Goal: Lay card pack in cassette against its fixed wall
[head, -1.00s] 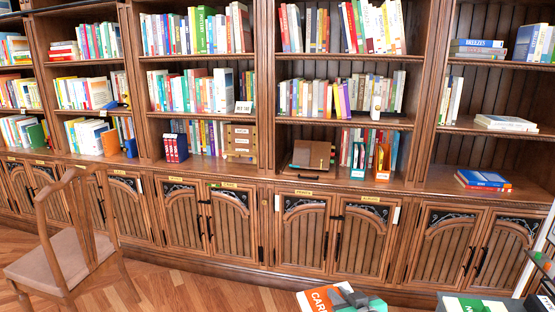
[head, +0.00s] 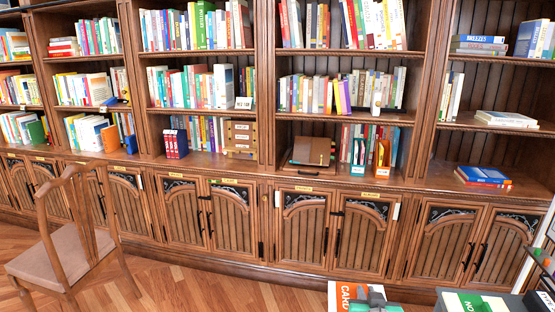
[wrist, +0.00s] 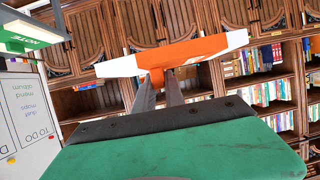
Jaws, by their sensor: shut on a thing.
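The card pack (head: 344,294), orange and white with partial letters "CARD", is at the bottom edge of the head view, partly cut off. In the wrist view the pack (wrist: 200,49) lies crosswise at the fingertips. My gripper (wrist: 160,78) is shut on its near edge and holds it in the air in front of the shelves. My green and grey gripper body (head: 376,301) also shows at the bottom of the head view. I cannot identify the cassette with certainty in either view.
Wooden bookcases with lower cupboards fill the back. A chair (head: 75,235) stands at the left. A green and white item (head: 475,303) sits on a dark surface at the bottom right. A whiteboard (wrist: 28,120) shows at the wrist view's left. Floor between chair and gripper is clear.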

